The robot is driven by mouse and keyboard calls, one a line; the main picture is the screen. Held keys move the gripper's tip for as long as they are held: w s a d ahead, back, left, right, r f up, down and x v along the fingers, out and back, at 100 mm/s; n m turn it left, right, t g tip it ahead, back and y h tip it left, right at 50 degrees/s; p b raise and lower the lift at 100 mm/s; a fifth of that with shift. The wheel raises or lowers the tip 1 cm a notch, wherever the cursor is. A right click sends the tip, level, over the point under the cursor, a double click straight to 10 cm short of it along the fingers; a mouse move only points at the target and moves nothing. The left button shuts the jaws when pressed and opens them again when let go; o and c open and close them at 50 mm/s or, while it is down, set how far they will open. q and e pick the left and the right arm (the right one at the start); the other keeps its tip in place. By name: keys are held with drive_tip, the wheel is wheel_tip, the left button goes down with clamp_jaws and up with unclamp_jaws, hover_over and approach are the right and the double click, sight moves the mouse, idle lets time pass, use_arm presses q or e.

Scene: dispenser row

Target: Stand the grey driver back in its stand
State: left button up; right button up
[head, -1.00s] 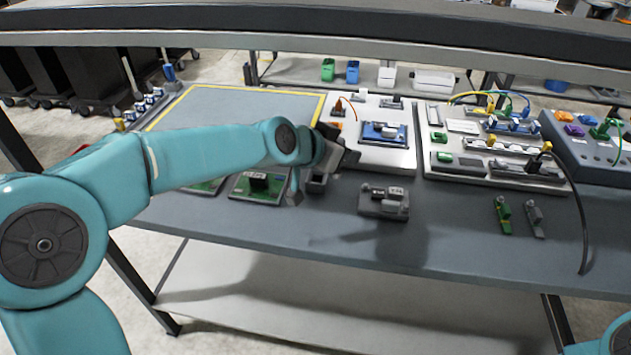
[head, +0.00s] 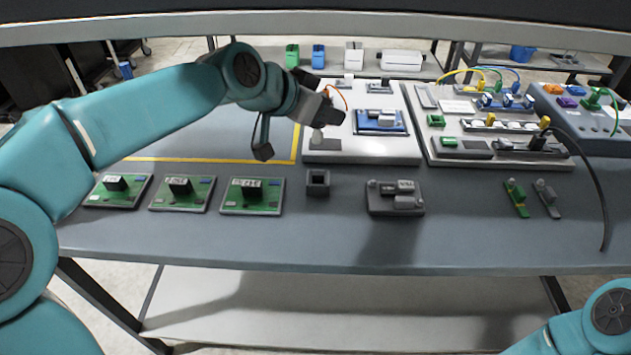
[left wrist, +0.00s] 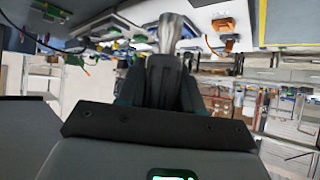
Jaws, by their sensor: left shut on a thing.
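My left gripper (head: 326,114) is shut on the grey driver (head: 318,137), whose light grey end shows below the jaws. In the head view they appear in front of the left part of a white board. The left wrist view shows the driver (left wrist: 174,30) as a smooth metallic piece sticking out past the dark jaws (left wrist: 165,75); the rest is hidden by them. A small dark square block with an opening on top, seemingly the stand (head: 318,183), is on the table below the gripper, apart from the driver. My right gripper is out of view.
Several green circuit boards (head: 252,196) lie left of the stand. A grey fixture (head: 395,198) lies to its right. The white board (head: 350,150) with a blue module (head: 380,122) is behind. A black cable (head: 592,185) hangs over the right front. Bare table lies in front.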

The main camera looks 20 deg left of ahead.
sight(316, 136)
use_arm(q)
wheel_tip(316, 136, down, 6)
drive_tip(key=shift+b, duration=0.75)
wheel_tip(316, 136, down, 4)
drive_tip(key=shift+d+r+b, duration=0.1)
drive_tip(key=shift+r+b, duration=0.15)
drive_tip(key=shift+b, duration=0.3)
drive_tip(key=shift+f, duration=0.3)
drive_tip(key=shift+r, duration=0.1)
drive_tip(key=shift+f+b, duration=0.7)
drive_tip(key=shift+b, duration=0.1)
drive_tip(key=o, duration=1.1)
drive_tip(key=shift+c, duration=0.2)
